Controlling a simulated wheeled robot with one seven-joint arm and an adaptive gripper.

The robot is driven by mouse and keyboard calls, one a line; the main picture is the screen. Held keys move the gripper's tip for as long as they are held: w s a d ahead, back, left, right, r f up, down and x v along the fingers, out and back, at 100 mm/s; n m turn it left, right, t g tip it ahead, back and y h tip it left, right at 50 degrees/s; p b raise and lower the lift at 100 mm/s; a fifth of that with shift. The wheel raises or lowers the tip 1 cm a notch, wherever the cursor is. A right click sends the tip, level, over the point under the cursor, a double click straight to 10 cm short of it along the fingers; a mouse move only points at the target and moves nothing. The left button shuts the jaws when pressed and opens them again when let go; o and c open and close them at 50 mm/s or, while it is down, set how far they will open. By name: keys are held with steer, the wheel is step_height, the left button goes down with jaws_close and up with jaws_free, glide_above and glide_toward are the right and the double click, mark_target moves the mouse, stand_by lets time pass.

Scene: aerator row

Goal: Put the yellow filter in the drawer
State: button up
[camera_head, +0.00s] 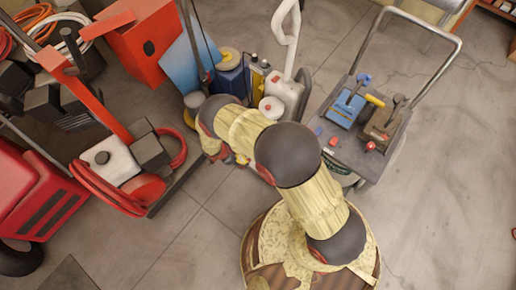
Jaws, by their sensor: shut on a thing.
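My gripper (225,154) is seen from above, left of the middle, mostly hidden under my own forearm and wrist. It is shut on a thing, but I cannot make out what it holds. I cannot pick out the yellow filter with certainty. A round yellow-tan top (229,56) sits on a dark blue container beyond my wrist, and I cannot tell if it is a lid or a filter. I cannot see an open drawer. A grey cart (350,143) stands to the right of my arm, its lower front partly hidden.
The cart's top carries a blue tool (347,104), a brown tool (380,125) and small red and blue pieces. A white jug (285,92) stands left of it. Red machines (35,195) and a red-framed trolley (105,180) fill the left.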

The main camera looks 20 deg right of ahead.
steer(key=w+d+b, duration=0.2)
steer(key=w+d, duration=0.6)
steer(key=d, duration=0.3)
steer(key=shift+d+b, duration=0.2)
steer(key=shift+b, duration=0.15)
steer(key=f+b, duration=0.1)
steer(key=f, duration=0.1)
steer(key=f+b, duration=0.1)
steer(key=f, duration=0.4)
steer(key=shift+w+d+f+b, duration=0.15)
steer(key=shift+w+d+b, duration=0.15)
steer(key=shift+w+b, duration=0.1)
steer(key=shift+c, duration=0.5)
steer(key=shift+f, duration=0.7)
steer(key=b+x, duration=0.2)
steer(key=x, duration=0.1)
steer(key=shift+a+f, duration=0.1)
steer(key=shift+a, duration=0.2)
steer(key=o, duration=1)
steer(key=shift+c, duration=0.2)
